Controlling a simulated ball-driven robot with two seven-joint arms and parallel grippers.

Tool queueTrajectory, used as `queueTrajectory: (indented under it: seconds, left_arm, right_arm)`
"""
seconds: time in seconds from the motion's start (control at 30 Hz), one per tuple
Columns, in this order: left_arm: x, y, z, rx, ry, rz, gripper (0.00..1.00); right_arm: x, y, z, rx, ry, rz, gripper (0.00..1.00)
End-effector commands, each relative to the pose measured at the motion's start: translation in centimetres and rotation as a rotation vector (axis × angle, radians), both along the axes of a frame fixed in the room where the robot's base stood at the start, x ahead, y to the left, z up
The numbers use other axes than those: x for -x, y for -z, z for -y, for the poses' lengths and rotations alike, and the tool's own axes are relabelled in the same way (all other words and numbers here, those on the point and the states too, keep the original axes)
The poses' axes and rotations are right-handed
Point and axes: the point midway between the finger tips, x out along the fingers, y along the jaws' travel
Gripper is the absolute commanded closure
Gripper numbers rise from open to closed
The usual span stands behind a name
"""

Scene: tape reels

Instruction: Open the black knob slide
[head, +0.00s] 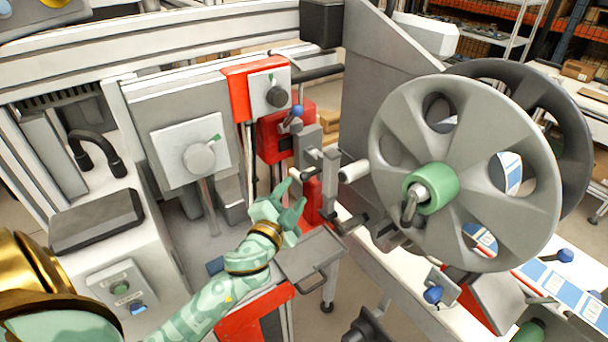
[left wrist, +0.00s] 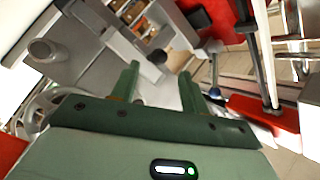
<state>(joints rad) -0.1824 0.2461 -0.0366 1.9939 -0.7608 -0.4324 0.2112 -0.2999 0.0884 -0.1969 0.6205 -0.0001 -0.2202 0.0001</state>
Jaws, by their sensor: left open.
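A black knob (head: 277,96) sits on a pale square plate mounted on a red block (head: 236,92) at the upper middle of the head view. My left gripper (head: 291,197) is below the knob and a little to its right, apart from it, in front of the red and grey machine parts. Its green fingers also show in the left wrist view (left wrist: 160,82), spread with nothing between them. Dark rounded parts appear beyond the fingers there, but I cannot tell whether one is the knob. My right gripper is in neither view.
A large grey reel (head: 510,190) with a green hub stands at the right. A grey knob on a white plate (head: 170,142) is left of the black knob. A grey tray (head: 312,262) lies below my left gripper. A blue-tipped lever (head: 297,110) is close by the black knob.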

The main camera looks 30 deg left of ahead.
Motion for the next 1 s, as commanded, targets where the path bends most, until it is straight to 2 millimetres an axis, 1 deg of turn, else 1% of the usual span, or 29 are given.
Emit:
queueTrajectory:
  seconds: [0.03, 0.1, 0.2, 0.3, 0.4, 0.5, 0.73, 0.77, 0.8, 0.87, 0.9, 1.0]
  left_arm:
    - [-1.3, -0.1, -0.2, -0.004, 0.001, 0.003, 0.55]
    - [-2.9, -0.1, -0.6, -0.002, 0.000, 0.001, 0.55]
    - [-4.8, 0.0, -1.0, -0.002, 0.001, 0.000, 0.55]
    - [-6.2, 0.1, -1.2, 0.000, 0.001, 0.001, 0.55]
    - [-7.0, 0.1, -1.4, -0.001, 0.000, 0.000, 0.55]
    - [-7.4, 0.1, -1.5, -0.001, 0.001, -0.001, 0.55]
    - [-7.4, 0.1, -1.5, -0.001, 0.001, -0.001, 0.55]
    - [-7.4, 0.1, -1.5, -0.001, 0.001, -0.001, 0.60]
    - [-7.4, 0.1, -1.5, -0.001, 0.001, -0.001, 0.71]
    - [-7.4, 0.1, -1.5, -0.001, 0.001, -0.001, 0.88]
    - [-7.4, 0.1, -1.4, -0.001, 0.001, -0.001, 0.99]
    - [-7.4, 0.1, -1.5, 0.000, 0.001, -0.001, 1.00]
  right_arm:
    - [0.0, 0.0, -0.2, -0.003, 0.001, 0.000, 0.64]
    - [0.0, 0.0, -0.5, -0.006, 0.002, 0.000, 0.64]
    - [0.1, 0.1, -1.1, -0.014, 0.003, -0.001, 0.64]
    - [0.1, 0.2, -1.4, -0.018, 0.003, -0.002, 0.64]
    - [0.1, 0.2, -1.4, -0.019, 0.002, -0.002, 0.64]
    - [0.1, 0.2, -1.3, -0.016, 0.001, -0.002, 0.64]
    - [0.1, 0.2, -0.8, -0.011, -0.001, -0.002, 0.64]
    - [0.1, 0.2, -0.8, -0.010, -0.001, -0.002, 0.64]
    - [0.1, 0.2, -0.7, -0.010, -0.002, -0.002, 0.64]
    - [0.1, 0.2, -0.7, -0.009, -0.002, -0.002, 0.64]
    - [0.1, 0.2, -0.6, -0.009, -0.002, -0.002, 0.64]
    - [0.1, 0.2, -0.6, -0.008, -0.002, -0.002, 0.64]
